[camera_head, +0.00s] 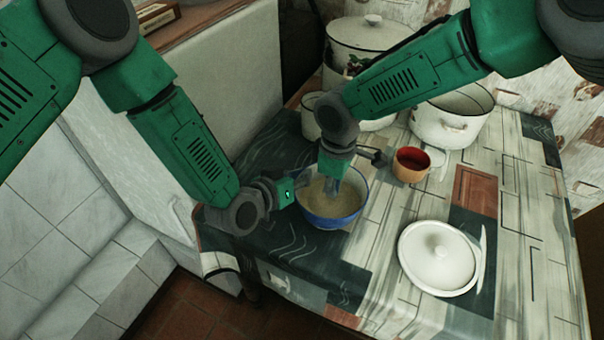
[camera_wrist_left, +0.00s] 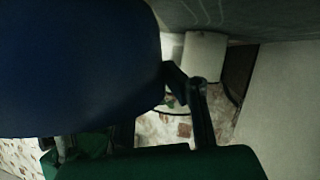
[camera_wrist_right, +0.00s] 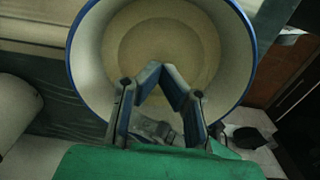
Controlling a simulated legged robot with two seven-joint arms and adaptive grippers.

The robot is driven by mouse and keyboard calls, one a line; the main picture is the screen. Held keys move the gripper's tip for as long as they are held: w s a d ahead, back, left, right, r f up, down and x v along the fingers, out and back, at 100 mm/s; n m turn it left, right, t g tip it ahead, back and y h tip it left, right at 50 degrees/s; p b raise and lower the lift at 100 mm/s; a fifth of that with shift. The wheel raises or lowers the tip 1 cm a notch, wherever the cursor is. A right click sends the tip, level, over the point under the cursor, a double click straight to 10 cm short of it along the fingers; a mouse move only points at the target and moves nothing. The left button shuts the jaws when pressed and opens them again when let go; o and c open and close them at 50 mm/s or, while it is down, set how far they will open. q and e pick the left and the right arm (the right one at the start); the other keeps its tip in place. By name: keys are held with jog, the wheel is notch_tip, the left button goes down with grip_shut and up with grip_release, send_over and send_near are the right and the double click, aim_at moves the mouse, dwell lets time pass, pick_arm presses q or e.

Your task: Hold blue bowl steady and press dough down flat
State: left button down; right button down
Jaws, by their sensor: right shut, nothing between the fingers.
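The blue bowl (camera_head: 335,221) stands upright on the table, white inside with a blue rim. Beige dough (camera_head: 322,203) covers its bottom; in the right wrist view the dough (camera_wrist_right: 185,45) looks like a smooth round patch. My left gripper (camera_head: 305,186) is at the bowl's left rim. In the left wrist view the blue outer wall (camera_wrist_left: 75,65) hides one finger, and the other finger bends in at the bowl's edge. Whether they pinch the rim is unclear. My right gripper (camera_wrist_right: 163,75) is shut and empty, pointing down into the bowl over the dough; contact cannot be judged.
An orange cup (camera_head: 411,164) with a red inside stands right of the bowl. A white lid (camera_head: 438,257) lies at the front right. A lidded white pot (camera_head: 365,42) and an open white pot (camera_head: 450,125) stand behind. The table's left edge is close to the bowl.

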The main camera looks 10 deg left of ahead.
notch_tip(320, 180, up, 7)
dwell(0.7)
jog(key=shift+f, duration=0.1)
pick_arm(q)
jog(key=c, duration=1.6)
grip_release()
jog(key=shift+c, duration=0.2)
